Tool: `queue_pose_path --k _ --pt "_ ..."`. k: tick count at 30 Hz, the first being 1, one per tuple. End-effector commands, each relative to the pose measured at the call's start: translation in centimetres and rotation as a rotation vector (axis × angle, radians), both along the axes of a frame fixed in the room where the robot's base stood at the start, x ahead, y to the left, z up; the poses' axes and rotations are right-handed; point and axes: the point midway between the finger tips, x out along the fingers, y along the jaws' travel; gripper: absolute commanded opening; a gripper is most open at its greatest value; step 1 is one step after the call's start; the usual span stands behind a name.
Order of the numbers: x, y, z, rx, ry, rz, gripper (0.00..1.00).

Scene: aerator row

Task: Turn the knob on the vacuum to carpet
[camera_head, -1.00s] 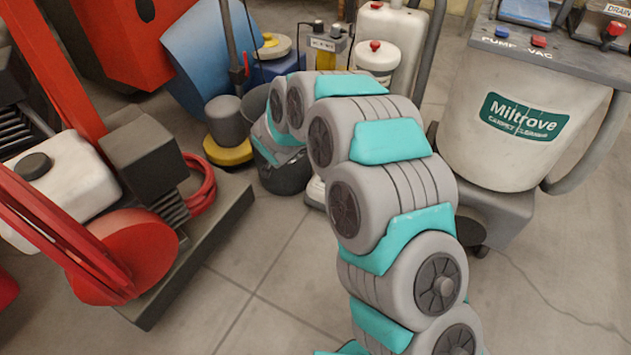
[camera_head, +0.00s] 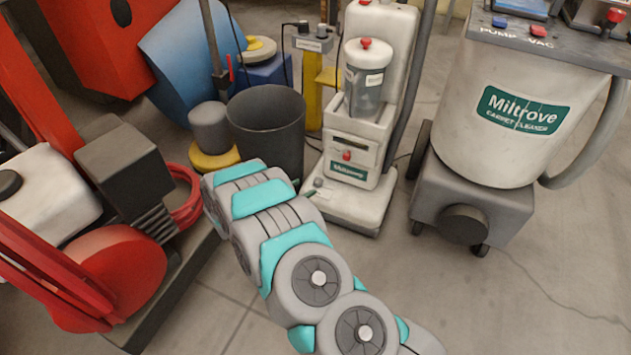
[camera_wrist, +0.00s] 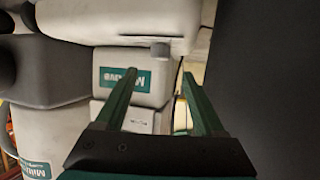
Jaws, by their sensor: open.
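The vacuum (camera_head: 372,110) is a white upright machine with a clear canister and a green label, standing right of my arm in the head view. A small grey knob (camera_head: 318,183) sits on its floor head, low at the left. In the wrist view the grey knob (camera_wrist: 160,50) stands out from the white floor head (camera_wrist: 105,20). My gripper (camera_wrist: 158,75) is open and empty, with its two green fingers pointing toward the knob, which appears between and beyond the fingertips. In the head view my arm hides most of the gripper. The knob's setting marks are not readable.
A dark grey bin (camera_head: 268,125) stands close left of the vacuum and fills the right of the wrist view (camera_wrist: 270,80). A large carpet cleaner (camera_head: 480,130) stands to the right. A red machine (camera_head: 115,255) is at the left. Floor is clear in front.

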Motion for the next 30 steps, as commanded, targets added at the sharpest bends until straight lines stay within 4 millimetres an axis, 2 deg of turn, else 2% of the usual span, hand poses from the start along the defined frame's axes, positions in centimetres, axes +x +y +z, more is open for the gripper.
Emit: queue_pose_path --k 5,18,27,30 --pt "1.0 -0.7 -0.5 -0.001 0.0 -0.002 0.71" --pt "5.5 -3.9 -2.8 0.0 0.0 -0.001 0.71" --pt "5.8 -4.1 -2.9 0.0 0.0 0.001 0.71" --pt "5.8 -4.1 -2.9 0.0 0.0 0.001 0.6"
